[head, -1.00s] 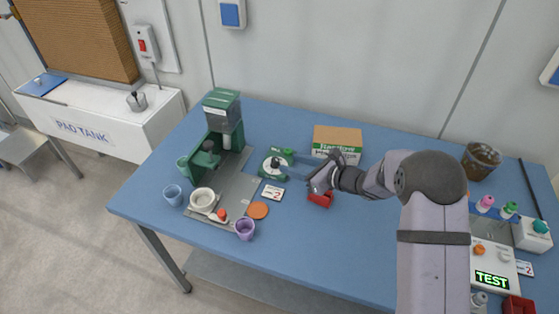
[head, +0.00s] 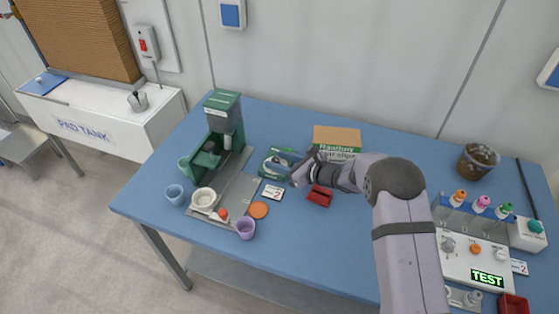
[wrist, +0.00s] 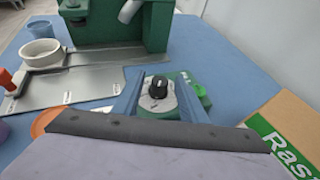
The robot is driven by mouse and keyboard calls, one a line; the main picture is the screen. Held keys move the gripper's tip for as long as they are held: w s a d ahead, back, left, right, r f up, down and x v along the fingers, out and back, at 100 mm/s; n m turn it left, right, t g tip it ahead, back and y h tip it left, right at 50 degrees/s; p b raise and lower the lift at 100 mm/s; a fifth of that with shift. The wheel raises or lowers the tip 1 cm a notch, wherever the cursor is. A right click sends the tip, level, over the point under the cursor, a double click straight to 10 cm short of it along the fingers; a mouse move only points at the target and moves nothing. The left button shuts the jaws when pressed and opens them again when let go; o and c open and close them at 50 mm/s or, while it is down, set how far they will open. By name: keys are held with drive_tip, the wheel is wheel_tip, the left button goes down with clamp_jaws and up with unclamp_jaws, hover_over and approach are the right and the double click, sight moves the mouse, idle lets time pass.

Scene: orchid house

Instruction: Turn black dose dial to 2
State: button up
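The black dose dial (wrist: 158,88) is a knob with a pale pointer mark, on a light round face of a small green unit (wrist: 199,88). In the wrist view my gripper (wrist: 159,80) is open, with one blue finger on each side of the dial. Gaps show between the fingers and the dial, so it is not gripped. In the head view the green unit (head: 268,165) is partly hidden by my gripper, and the dial is hard to make out. A white card (head: 273,192) marked 2 lies in front of the unit.
A green machine (head: 223,115) on a metal tray (head: 238,188) stands left of the unit, with cups near it. A cardboard box (head: 337,139) is behind right. A red item (head: 319,195) lies beneath my arm. Bottles and a TEST display (head: 487,279) are far right.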

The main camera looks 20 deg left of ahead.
clamp_jaws()
